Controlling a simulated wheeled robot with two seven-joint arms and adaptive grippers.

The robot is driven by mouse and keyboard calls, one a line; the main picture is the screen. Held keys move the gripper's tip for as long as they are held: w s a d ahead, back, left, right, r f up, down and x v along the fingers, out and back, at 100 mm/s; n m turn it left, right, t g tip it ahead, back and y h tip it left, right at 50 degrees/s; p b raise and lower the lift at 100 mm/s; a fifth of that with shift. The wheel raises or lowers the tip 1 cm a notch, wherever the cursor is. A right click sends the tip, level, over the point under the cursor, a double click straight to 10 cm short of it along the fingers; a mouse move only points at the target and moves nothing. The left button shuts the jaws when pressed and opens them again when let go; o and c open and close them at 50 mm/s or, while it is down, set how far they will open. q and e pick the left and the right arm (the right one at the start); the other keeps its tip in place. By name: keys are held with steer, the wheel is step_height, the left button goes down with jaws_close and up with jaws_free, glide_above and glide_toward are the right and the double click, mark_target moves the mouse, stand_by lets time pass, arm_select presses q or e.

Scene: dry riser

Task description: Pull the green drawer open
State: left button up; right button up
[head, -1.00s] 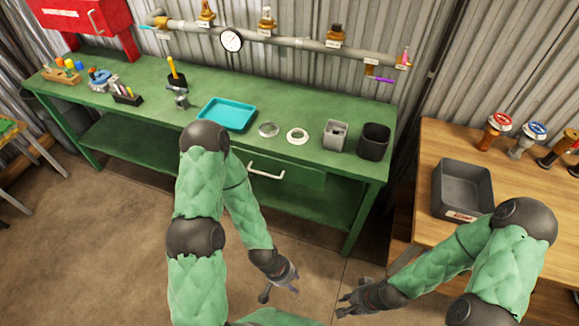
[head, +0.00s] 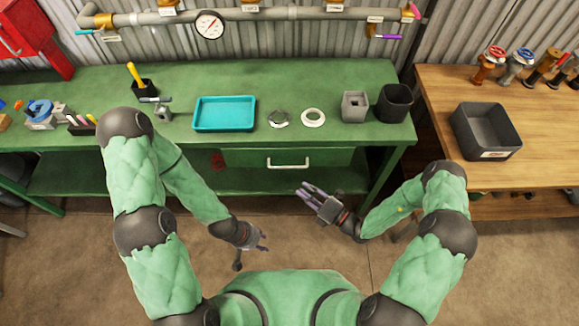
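The green drawer (head: 326,157) is in the front of the green workbench, right of the bench's middle. It looks closed, flush under the top. Its pale bar handle (head: 288,163) is fully visible. My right gripper (head: 306,191) is in front of the drawer, a little below and right of the handle in the picture, apart from it. Its fingers point up and left, with a gap that seems to show between them. My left gripper (head: 255,258) is lower and to the left, over the floor, away from the drawer; its finger opening is unclear.
On the green workbench (head: 290,80) stand a teal tray (head: 224,114), a white ring (head: 313,118), a grey box (head: 355,106) and a black bin (head: 395,102). A wooden table (head: 540,120) with a grey bin (head: 487,131) is at right. The floor before the drawer is clear.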

mark_target(289, 167)
steer(key=w+a, duration=0.1)
steer(key=w, duration=0.2)
steer(key=w+a+r+m+t+h+b, duration=0.1)
steer(key=w+a, duration=0.1)
steer(key=w, duration=0.1)
steer(key=w+a+m+t+b, duration=0.1)
steer(key=w+a, duration=0.1)
steer(key=w, duration=0.1)
steer(key=shift+w+a+r, duration=0.1)
steer(key=shift+a+r, duration=0.15)
steer(key=shift+r, duration=0.1)
jaws_close()
